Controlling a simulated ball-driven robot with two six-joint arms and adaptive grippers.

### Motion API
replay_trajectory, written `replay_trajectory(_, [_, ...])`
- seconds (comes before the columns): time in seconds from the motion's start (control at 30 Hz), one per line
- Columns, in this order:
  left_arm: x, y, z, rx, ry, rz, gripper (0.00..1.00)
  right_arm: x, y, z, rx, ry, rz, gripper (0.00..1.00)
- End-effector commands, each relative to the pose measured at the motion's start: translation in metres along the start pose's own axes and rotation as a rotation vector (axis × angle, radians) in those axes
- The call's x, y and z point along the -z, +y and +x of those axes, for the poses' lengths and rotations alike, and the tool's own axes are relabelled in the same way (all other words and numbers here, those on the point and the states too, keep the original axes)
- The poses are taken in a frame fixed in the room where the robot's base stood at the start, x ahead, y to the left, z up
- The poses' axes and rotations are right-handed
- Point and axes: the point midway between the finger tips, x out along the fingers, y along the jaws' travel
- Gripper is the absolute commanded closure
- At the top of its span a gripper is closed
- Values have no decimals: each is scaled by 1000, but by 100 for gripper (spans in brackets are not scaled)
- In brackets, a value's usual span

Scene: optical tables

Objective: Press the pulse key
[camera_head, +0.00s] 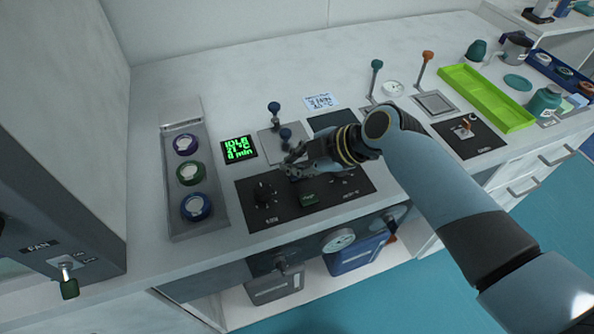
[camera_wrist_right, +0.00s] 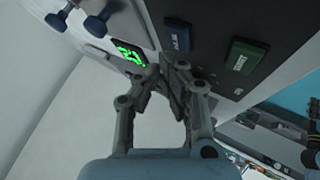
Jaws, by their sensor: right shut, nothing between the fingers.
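The pulse key is a blue block (camera_wrist_right: 177,37) on a dark control panel (camera_head: 240,192), with a small label hard to read. In the head view my right gripper hides most of it. A green key (camera_wrist_right: 247,55) sits beside it; it also shows in the head view (camera_head: 308,199). My right gripper (camera_head: 289,166) is shut and empty, its tips over the back edge of the panel. In the right wrist view the fingertips (camera_wrist_right: 172,70) are near the blue key and appear apart from it. My left gripper is not in view.
Behind are a green-lit display (camera_head: 239,149) and blue-knobbed levers (camera_head: 274,108). A grey tray (camera_head: 180,222) with several coloured rings is at left. A lime tray (camera_head: 485,98) lies at right.

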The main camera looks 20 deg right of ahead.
Motion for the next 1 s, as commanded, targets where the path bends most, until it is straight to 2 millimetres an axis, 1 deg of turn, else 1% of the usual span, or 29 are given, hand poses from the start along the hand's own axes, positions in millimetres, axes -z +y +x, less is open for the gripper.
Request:
replay_trajectory(0.37, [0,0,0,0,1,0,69,0,0,0,0,0,0,100])
replay_trajectory(0.67, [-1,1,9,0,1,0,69,-5,-5,6,0,0,0,100])
replay_trajectory(1.0, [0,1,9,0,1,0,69,-4,-4,6,0,0,0,100])
